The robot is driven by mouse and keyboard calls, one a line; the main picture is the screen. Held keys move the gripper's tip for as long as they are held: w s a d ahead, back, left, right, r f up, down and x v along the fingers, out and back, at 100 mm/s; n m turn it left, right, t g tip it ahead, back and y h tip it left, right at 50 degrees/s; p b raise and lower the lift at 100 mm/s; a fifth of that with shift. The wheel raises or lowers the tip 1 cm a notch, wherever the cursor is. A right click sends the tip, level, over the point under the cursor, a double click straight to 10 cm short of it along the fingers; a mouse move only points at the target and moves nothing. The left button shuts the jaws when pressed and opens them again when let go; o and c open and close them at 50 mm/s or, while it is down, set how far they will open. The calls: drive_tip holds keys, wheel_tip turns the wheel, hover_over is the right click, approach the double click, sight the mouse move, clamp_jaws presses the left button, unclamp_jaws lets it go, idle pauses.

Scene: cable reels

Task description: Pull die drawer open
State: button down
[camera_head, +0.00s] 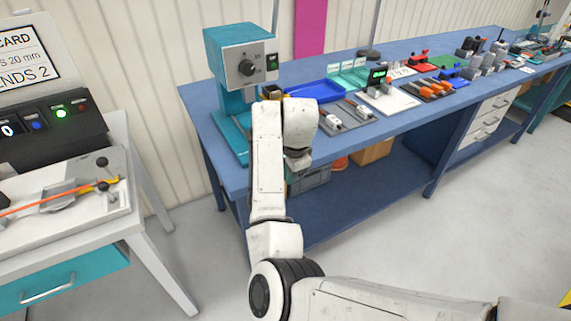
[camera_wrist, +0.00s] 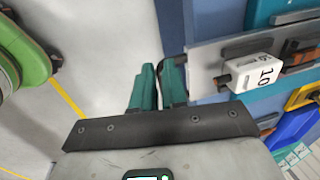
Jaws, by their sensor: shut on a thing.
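My gripper (camera_wrist: 159,78) shows in the wrist view as two teal fingers close together at the blue bench's front edge (camera_wrist: 173,30). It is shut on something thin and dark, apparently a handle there. The die drawer itself cannot be made out; the hand and fingers cover that spot. In the head view my gripper (camera_head: 297,165) points at the front of the blue bench (camera_head: 228,168), below its top, and my arm hides most of the contact.
A teal press (camera_head: 232,55) stands on the bench's left end, beside a blue tray (camera_head: 317,92). A grey crate (camera_head: 312,180) is on the lower shelf. White drawers (camera_head: 488,118) are farther right. The floor (camera_head: 400,240) before the bench is clear.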

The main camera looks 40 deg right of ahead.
drive_tip(key=shift+s+a, duration=0.1)
drive_tip(key=shift+s, duration=0.1)
drive_tip(key=c, duration=1.2)
unclamp_jaws()
drive_tip(key=shift+o, duration=0.2)
wheel_tip(320, 180, up, 11)
drive_tip(key=s, duration=0.2)
drive_tip(key=shift+a+f, duration=0.2)
drive_tip(key=shift+a, duration=0.05)
